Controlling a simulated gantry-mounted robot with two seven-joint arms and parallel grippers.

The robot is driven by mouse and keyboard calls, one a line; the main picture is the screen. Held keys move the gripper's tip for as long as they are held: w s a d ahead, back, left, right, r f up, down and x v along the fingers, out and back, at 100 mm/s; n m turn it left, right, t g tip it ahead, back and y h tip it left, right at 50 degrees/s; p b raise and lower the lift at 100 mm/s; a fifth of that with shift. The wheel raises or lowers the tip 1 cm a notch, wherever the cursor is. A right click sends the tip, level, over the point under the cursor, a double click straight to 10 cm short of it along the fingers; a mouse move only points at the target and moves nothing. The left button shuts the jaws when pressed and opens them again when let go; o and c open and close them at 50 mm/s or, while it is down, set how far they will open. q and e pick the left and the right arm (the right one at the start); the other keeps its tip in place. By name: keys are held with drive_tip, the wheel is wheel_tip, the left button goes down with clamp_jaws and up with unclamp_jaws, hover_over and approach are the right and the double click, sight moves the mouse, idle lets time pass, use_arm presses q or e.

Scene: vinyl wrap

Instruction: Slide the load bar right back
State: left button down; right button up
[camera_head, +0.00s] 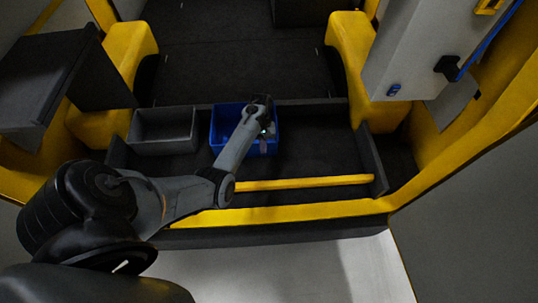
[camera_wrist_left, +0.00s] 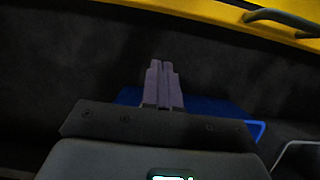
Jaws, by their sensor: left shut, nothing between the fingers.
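The yellow load bar (camera_head: 300,183) lies across the front of the van's load floor, just behind and roughly parallel to the yellow sill. Its right end is close to the dark right side panel. Its left part is hidden behind my left arm. My left gripper (camera_head: 264,146) is over the front right part of the blue bin, behind the bar and apart from it. In the left wrist view its fingers (camera_wrist_left: 162,85) are together with nothing between them. A yellow band (camera_wrist_left: 220,17) crosses the top of that view; I cannot tell whether it is bar or sill. My right gripper is not in view.
The blue bin (camera_head: 228,113) stands at the back of the floor, with a grey bin (camera_head: 165,129) to its left. The dark floor (camera_head: 315,150) right of the blue bin is clear. The dark side panel (camera_head: 371,158) bounds it on the right, the yellow sill (camera_head: 300,212) in front.

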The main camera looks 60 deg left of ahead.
use_arm(q)
drive_tip(key=s+d+f, duration=0.3)
drive_tip(key=d+f, duration=0.3)
drive_tip(key=f, duration=0.2)
drive_tip(key=shift+s+d+b, duration=0.15)
drive_tip(key=shift+s+b, duration=0.2)
drive_tip(key=shift+s, duration=0.05)
drive_tip(key=s+d+p, duration=0.3)
drive_tip(key=d+p, duration=0.2)
drive_tip(key=p, duration=0.1)
drive_tip(key=shift+d, duration=0.25)
drive_tip(key=shift+a+f, duration=0.1)
drive_tip(key=shift+a, duration=0.05)
